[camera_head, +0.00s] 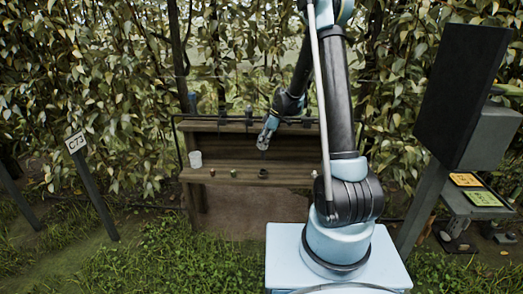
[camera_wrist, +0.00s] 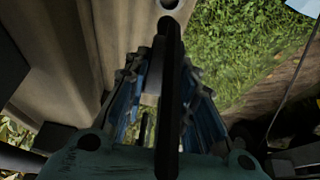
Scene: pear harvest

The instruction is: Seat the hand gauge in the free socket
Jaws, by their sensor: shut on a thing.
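My gripper (camera_head: 266,138) is above the shelf of the wooden bench in the head view. In the wrist view my gripper (camera_wrist: 160,85) has its two blue-and-black fingers on either side of a long dark rod, which I take for the hand gauge (camera_wrist: 170,50). The gauge runs up the middle of the picture. A round hole with a pale rim (camera_wrist: 171,4) shows at the top edge, close to the rod's far end. I cannot tell whether it is the free socket. A thin dark part hangs below my gripper in the head view.
The wooden shelf (camera_head: 225,178) carries a white cup (camera_head: 195,159), a dark ring-like piece (camera_head: 263,174) and small round things. Several dark items line the bench's upper rail. A dark screen box (camera_head: 462,95) stands at right, a C73 sign (camera_head: 76,142) at left. Foliage lies behind.

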